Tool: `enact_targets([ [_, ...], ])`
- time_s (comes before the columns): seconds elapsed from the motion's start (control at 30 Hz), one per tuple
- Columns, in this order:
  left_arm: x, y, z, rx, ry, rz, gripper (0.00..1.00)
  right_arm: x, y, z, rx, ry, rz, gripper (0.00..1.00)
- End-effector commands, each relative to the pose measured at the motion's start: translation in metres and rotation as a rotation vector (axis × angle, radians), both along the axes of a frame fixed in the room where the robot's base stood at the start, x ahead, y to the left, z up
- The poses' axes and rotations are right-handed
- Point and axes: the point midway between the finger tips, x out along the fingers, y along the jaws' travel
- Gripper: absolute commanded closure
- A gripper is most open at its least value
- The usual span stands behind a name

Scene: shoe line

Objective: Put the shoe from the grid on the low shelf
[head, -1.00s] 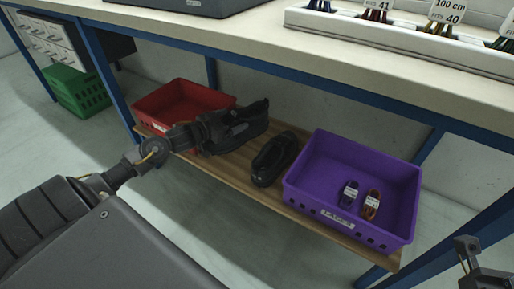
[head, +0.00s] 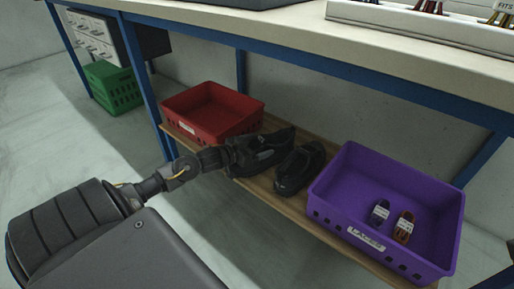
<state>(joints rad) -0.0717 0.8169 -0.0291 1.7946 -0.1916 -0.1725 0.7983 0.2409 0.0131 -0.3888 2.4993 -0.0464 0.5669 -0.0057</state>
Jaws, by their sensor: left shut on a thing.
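My left gripper (head: 238,156) reaches in from the left over the low shelf (head: 262,183). It is shut on a black shoe (head: 272,148), which is at the shelf between the red crate and another black shoe (head: 299,168). The gripper hides part of the held shoe, and I cannot tell whether its sole touches the board. The two shoes are side by side and very close. My right gripper is not in this view.
A red crate (head: 192,126) stands left of the shoes. A purple crate (head: 337,221) with two small labelled lace bundles (head: 404,227) stands right. The workbench top (head: 290,32) overhangs the shelf, with a blue leg (head: 149,90) at the left.

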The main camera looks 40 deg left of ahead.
Motion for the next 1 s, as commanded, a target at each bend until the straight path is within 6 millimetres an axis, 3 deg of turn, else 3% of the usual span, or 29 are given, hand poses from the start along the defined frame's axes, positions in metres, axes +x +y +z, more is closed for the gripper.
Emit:
enact_targets([
  [0.07, 0.000, 0.000, 0.001, -0.001, -0.001, 0.000, 0.73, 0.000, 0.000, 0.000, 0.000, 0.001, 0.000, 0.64],
  [0.1, 0.000, -0.001, 0.000, -0.001, 0.002, -0.001, 0.07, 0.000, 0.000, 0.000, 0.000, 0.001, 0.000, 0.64],
  [0.17, 0.000, 0.000, 0.000, -0.001, 0.002, -0.001, 0.00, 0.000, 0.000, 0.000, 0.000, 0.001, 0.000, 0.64],
  [0.53, -0.011, 0.001, 0.003, 0.000, 0.005, -0.001, 0.00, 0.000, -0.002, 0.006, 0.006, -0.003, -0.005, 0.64],
  [1.0, -0.092, 0.017, 0.021, -0.001, 0.005, 0.001, 0.00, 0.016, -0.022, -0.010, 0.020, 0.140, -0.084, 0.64],
])
